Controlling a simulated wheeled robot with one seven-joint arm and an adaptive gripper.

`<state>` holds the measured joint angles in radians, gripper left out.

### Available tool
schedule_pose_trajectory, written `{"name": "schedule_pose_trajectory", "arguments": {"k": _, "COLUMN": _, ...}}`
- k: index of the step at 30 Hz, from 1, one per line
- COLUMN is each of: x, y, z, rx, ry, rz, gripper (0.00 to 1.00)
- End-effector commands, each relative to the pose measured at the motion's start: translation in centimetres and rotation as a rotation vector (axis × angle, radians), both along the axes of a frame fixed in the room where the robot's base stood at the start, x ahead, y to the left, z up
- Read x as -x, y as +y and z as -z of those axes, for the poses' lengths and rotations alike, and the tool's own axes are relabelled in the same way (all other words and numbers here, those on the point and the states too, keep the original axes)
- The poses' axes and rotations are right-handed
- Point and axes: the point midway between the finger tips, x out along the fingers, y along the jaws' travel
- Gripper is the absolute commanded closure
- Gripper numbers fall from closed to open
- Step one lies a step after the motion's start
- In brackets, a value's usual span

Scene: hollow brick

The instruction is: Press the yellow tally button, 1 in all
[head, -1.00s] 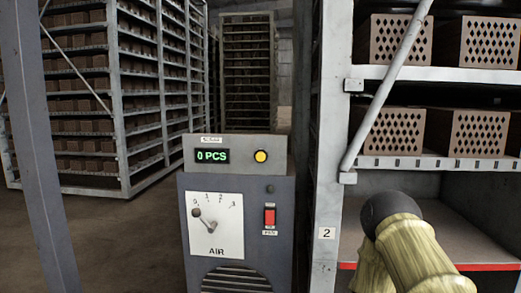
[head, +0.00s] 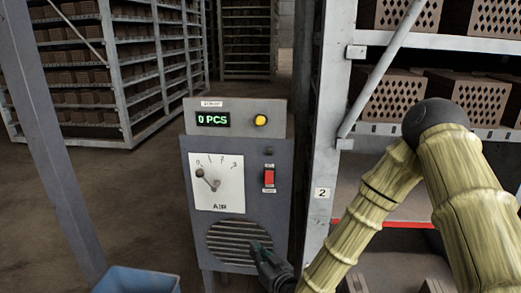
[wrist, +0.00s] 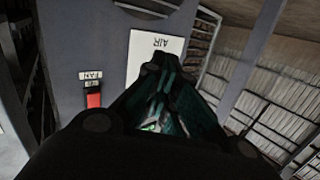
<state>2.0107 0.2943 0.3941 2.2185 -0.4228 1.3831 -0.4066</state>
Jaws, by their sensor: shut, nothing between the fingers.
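The yellow tally button (head: 261,120) is on the upper box of the grey control cabinet (head: 236,160), right of a green display (head: 213,119) reading "0 PCS". My gripper (head: 262,248) is in front of the cabinet's lower part, over the right edge of the round grille, well below the button. Its fingers are shut and empty. In the wrist view the closed fingers (wrist: 162,65) point at the cabinet face, which appears upside down with the AIR plate and red switch. The yellow button cannot be made out in the wrist view.
A white AIR dial plate (head: 216,183) with a lever and a red switch (head: 269,179) sit below the button. A shelf post (head: 325,150) stands close to the cabinet's right, with hollow bricks (head: 398,97) on the rack. A blue bin (head: 138,281) is at the lower left.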

Motion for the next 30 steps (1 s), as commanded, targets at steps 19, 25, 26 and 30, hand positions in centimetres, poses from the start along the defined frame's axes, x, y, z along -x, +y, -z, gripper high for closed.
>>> {"name": "schedule_pose_trajectory", "arguments": {"k": 19, "x": -5.7, "y": 0.2, "z": -24.2, "rx": -0.12, "ry": -0.489, "rz": 0.071, "gripper": 1.0}}
{"name": "schedule_pose_trajectory", "arguments": {"k": 25, "x": -6.2, "y": -0.4, "z": -30.7, "rx": -0.154, "ry": -0.621, "rz": 0.1, "gripper": 1.0}}
{"name": "schedule_pose_trajectory", "arguments": {"k": 26, "x": -6.2, "y": -0.5, "z": -31.4, "rx": -0.158, "ry": -0.637, "rz": 0.106, "gripper": 1.0}}
{"name": "schedule_pose_trajectory", "arguments": {"k": 30, "x": -6.3, "y": -0.8, "z": -34.0, "rx": -0.174, "ry": -0.691, "rz": 0.121, "gripper": 1.0}}
